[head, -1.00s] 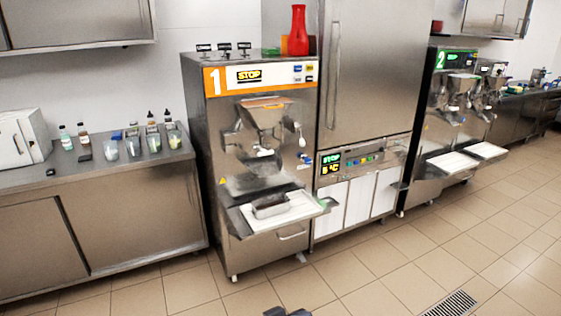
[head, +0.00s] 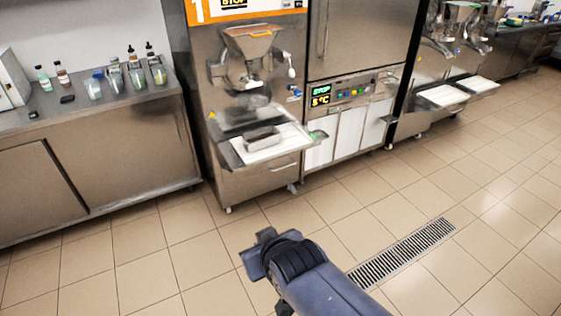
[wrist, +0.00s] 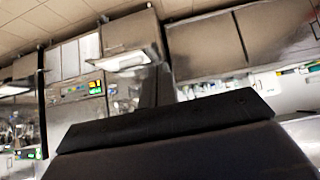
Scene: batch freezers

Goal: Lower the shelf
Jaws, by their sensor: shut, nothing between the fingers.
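The shelf (head: 238,157) is a flat tray with a white top on the front of the batch freezer marked 1. It sticks out roughly level, and a metal pan (head: 262,138) rests on it. My gripper (head: 258,256) is in the lower middle of the head view, in front of the machine and apart from the shelf. It is shut and empty. In the wrist view, which looks upside down, my gripper (wrist: 157,90) is a dark shape covering the lower middle. The shelf (wrist: 128,61) shows beyond it as a bright panel, somewhat blurred.
A cabinet with a lit control panel (head: 341,91) stands right of the machine, with more machines with white shelves (head: 442,96) beyond. A steel counter (head: 95,115) with bottles and cups is at the left. Tiled floor with a drain grate (head: 402,254) lies open in front.

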